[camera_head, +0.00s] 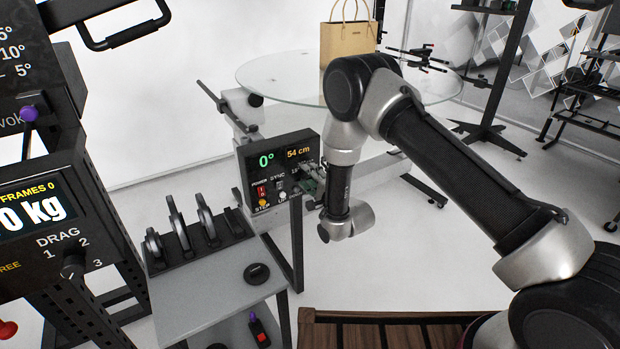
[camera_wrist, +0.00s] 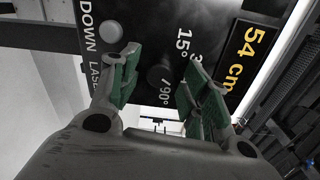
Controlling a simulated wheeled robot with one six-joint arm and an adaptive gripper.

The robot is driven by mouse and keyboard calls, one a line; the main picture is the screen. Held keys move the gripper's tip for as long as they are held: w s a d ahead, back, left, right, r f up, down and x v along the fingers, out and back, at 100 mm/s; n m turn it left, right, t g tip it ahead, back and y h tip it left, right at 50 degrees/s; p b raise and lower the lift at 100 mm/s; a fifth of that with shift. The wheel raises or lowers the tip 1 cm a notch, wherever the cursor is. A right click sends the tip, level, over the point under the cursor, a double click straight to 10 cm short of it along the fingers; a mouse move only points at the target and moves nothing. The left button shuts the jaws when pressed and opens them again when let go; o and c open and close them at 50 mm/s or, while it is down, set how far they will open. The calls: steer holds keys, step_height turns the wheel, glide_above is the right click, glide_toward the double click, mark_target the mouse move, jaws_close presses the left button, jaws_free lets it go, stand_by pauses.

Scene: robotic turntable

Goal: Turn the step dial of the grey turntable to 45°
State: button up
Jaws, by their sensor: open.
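The turntable's black control panel (camera_head: 247,160) stands under its round glass top (camera_head: 285,92) and reads 0° and 54 cm. My gripper (camera_head: 308,178) is at the panel's right side. In the wrist view my gripper (camera_wrist: 161,70) is open, with its green-padded fingers pointing at the panel (camera_wrist: 210,20). The step dial (camera_wrist: 158,75), a dark round knob, lies between the fingers with a gap on both sides. Labels 15° and /90° show beside it; another label is partly hidden by the right finger. In the head view my gripper hides the dial.
A second knob (camera_wrist: 110,32) sits close to the left finger, near the DOWN and LASER labels. A paper bag (camera_head: 347,42) stands on the glass top. A grey cart (camera_head: 215,285) with black rack stands left of the panel. A weight stand (camera_head: 45,215) is at far left.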

steer(key=v, duration=0.8)
